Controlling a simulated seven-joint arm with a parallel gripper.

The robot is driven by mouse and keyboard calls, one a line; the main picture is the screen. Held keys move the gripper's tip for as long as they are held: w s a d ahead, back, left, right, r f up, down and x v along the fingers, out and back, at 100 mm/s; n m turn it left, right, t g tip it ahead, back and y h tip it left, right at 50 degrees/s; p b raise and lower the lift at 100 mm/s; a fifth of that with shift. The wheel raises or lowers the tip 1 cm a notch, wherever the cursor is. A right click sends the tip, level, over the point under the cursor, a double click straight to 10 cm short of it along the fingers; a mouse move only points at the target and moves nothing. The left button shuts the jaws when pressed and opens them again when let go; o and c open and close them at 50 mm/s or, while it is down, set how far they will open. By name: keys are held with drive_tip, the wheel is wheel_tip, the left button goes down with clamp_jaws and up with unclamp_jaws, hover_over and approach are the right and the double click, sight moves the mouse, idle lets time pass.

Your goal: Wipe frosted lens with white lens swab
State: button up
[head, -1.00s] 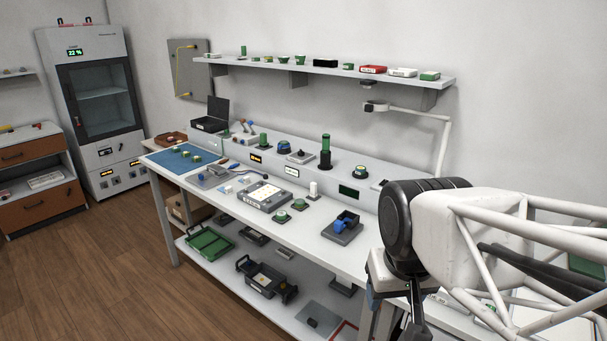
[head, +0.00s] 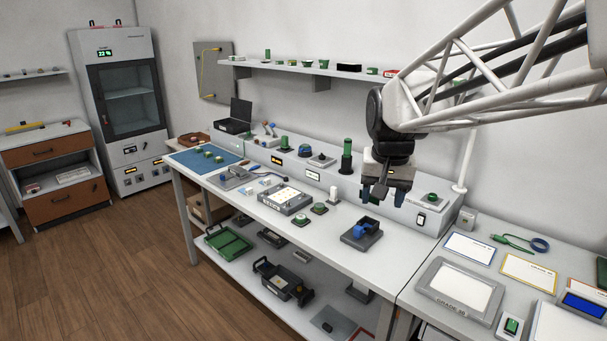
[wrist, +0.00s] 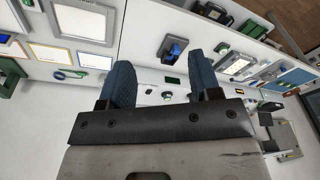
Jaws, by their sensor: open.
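My gripper (head: 374,193) is open and empty, held above the bench at its right part. Its blue fingers are spread apart in the wrist view (wrist: 162,78). A small white upright piece (head: 334,194) on the bench could be the white lens swab, but it is too small to be sure. Small round pieces on green bases, one (head: 302,221) in front of the white tray and another (head: 320,208) beside it, could include the frosted lens; I cannot tell frosting at this size. My gripper is to the right of and above these pieces, touching none.
A grey block with a blue holder (head: 362,232) stands below my gripper, also in the wrist view (wrist: 177,49). A white tray (head: 272,204) and blue mat (head: 190,163) lie farther left. A raised ledge runs behind. A side table (head: 408,306) holds framed panels.

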drive_tip(key=w+m, duration=0.2)
drive_tip(key=w, duration=1.4)
drive_tip(key=m+g, duration=0.2)
drive_tip(key=m, duration=0.2)
hover_over(333, 188)
wheel_tip(333, 188, down, 22)
drive_tip(key=shift+s+f, duration=0.1)
drive_tip(key=shift+f, duration=0.15)
drive_tip(key=shift+w+f, duration=0.2)
drive_tip(key=shift+f, duration=0.1)
drive_tip(key=shift+f, duration=3.85)
clamp_jaws()
